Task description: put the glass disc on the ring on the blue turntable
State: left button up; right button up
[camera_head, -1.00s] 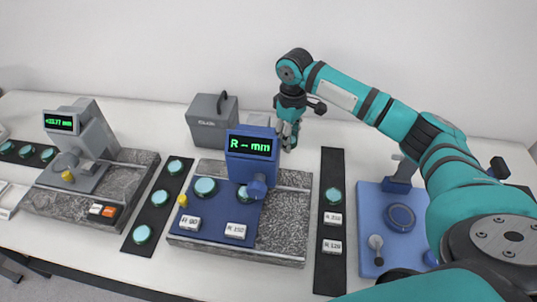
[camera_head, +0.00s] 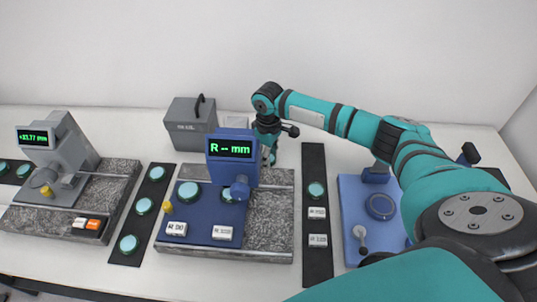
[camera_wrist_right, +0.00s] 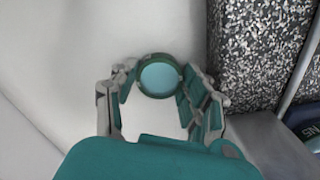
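My right gripper (camera_head: 267,156) is low behind the blue display unit, which partly hides it. In the right wrist view its two fingers (camera_wrist_right: 160,82) are spread. A pale teal glass disc (camera_wrist_right: 159,78) with a dark green rim shows between the fingertips over white table. A narrow gap seems to separate it from the left finger; contact at the right finger is unclear. The blue turntable (camera_head: 381,207), round with a raised ring, sits on a blue plate (camera_head: 354,195) at the right, with nothing seen on it. My left gripper is not in view.
The blue display unit (camera_head: 232,160) stands on a speckled stone slab (camera_head: 270,224) in front of the gripper. A grey box (camera_head: 188,126) stands to its left. A dark strip (camera_head: 317,270) with a disc and labelled blocks lies between slab and blue plate. A grey gauge (camera_head: 62,150) stands left.

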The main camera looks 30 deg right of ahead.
jog(key=shift+o, duration=0.7)
